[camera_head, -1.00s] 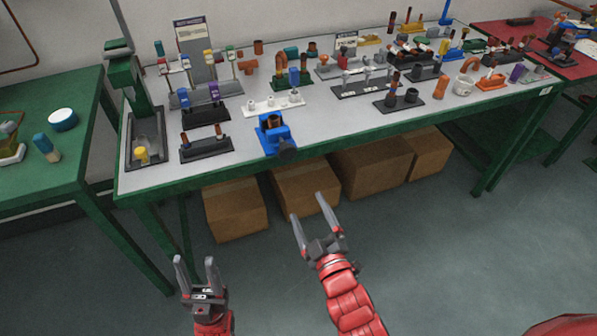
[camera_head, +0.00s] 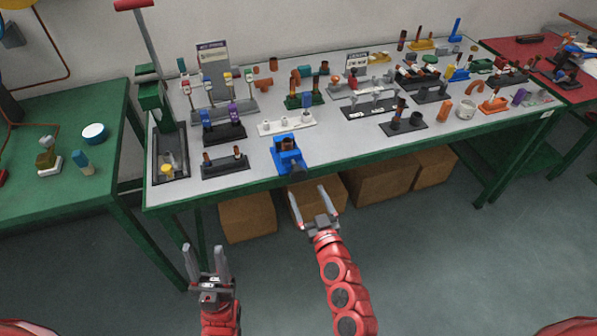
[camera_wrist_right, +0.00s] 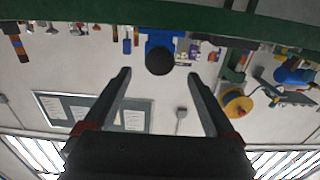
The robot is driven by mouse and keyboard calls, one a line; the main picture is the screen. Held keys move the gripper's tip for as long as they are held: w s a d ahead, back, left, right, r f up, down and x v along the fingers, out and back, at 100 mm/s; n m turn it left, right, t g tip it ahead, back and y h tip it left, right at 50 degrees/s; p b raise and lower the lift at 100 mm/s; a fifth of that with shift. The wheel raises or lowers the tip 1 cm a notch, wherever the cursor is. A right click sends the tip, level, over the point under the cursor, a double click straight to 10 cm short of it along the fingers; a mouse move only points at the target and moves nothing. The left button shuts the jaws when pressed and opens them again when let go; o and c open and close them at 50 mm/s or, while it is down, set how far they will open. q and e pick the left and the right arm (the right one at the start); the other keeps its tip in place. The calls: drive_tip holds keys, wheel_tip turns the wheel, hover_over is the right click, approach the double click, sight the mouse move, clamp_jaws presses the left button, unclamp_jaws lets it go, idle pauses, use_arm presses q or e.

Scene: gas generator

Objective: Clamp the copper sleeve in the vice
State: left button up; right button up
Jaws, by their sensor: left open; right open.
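The blue vice (camera_head: 287,158) stands at the front edge of the green-framed table. A copper-coloured piece (camera_head: 288,143) shows at its jaws; I cannot tell how firmly it sits there. My right gripper (camera_head: 314,194) is open and empty, just in front of the vice and lower than the tabletop. In the right wrist view the open fingers (camera_wrist_right: 160,78) point towards the blue vice (camera_wrist_right: 160,42), with a dark round end facing the camera and a gap between. My left gripper (camera_head: 205,252) is open and empty, low over the floor in front of the table's left end.
The grey tabletop (camera_head: 345,150) holds several racks and fittings behind and beside the vice. A black rack (camera_head: 225,163) stands left of the vice. Cardboard boxes (camera_head: 385,182) sit under the table. A green table (camera_head: 60,185) is at left. The floor in front is clear.

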sight(299, 177)
drive_tip(key=x, duration=0.8)
drive_tip(key=shift+w, duration=0.2)
drive_tip(key=c, duration=1.3)
